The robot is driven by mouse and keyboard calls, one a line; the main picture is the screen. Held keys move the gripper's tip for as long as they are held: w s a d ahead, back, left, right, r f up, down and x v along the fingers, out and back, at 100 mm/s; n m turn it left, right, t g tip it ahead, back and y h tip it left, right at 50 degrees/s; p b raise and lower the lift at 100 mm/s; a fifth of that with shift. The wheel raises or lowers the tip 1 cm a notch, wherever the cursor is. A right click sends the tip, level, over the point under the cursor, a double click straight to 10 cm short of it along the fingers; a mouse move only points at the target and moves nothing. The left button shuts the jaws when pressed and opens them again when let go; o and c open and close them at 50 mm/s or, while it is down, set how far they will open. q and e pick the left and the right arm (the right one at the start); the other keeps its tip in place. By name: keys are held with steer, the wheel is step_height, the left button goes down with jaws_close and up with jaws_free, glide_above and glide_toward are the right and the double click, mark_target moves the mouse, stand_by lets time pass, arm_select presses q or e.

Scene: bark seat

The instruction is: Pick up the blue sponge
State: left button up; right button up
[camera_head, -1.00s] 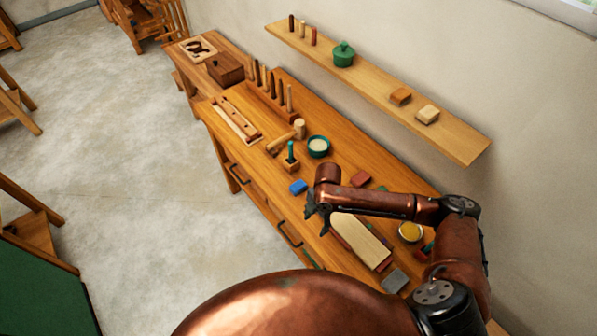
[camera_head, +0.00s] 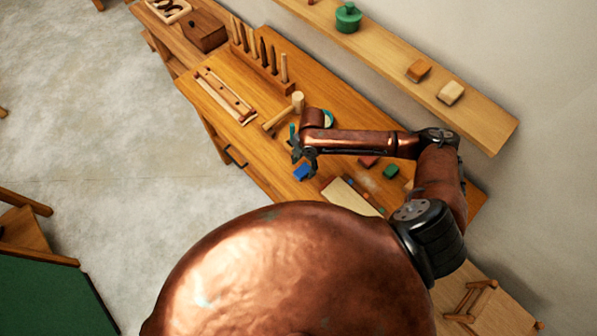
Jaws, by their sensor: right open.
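The blue sponge (camera_head: 302,172) is a small blue block lying on the wooden workbench (camera_head: 262,172) near its front edge. My right gripper (camera_head: 303,162) is open, with its dark fingers pointing down right by the sponge in the picture. The fingers partly overlap the sponge's upper part; I cannot tell whether they touch it. My left gripper is out of view.
A pale board (camera_head: 347,195) lies to the right of the sponge. A wall shelf (camera_head: 485,122) overhangs the back.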

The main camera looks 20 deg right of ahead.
mark_target(303, 170)
steer(key=f, duration=0.2)
steer(key=shift+d+f+p, duration=0.25)
steer(key=shift+f+p, duration=0.05)
steer(key=shift+f, duration=0.1)
steer(key=shift+a+f, duration=0.2)
steer(key=shift+f, duration=0.55)
steer(key=c, duration=0.4)
steer(key=shift+c, duration=1.3)
steer(key=c, duration=0.3)
steer(key=shift+c, duration=0.4)
steer(key=shift+w+r, duration=0.1)
steer(key=shift+r, duration=0.2)
step_height(303, 170, up, 2)
steer(key=shift+r+b, duration=0.15)
steer(key=shift+b, duration=0.35)
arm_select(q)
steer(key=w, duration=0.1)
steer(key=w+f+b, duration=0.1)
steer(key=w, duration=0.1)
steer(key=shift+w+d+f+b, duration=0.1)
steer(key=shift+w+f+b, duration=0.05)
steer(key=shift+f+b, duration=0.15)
arm_select(e)
steer(key=s+a+r, duration=0.9)
steer(key=s+r, duration=0.1)
steer(key=shift+s+a, duration=0.15)
steer(key=shift+s, duration=0.2)
